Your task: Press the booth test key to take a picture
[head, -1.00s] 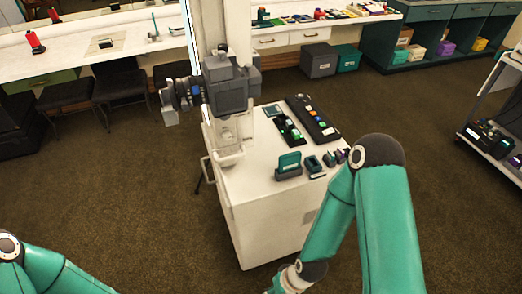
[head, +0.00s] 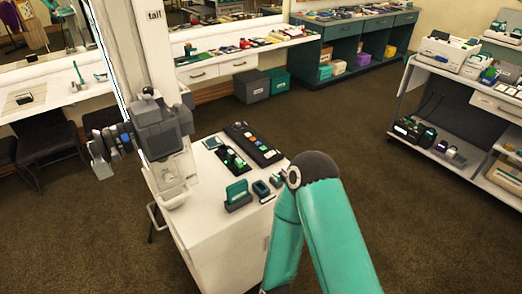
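A white cabinet (head: 215,240) stands in front of me with the booth gear on top. A long black panel (head: 267,156) with coloured keys lies at its back right. A smaller black strip (head: 236,167) with white and green keys lies beside it. I cannot tell which key is the test key. A dark camera (head: 162,130) with its lens facing left stands at the cabinet's left side. My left gripper is not in view.
A teal block in a grey holder (head: 238,196) and small dark items (head: 262,189) line the cabinet's front edge. A wall counter (head: 230,62) runs behind. A loaded shelf cart (head: 470,100) stands at right. Brown carpet between is clear.

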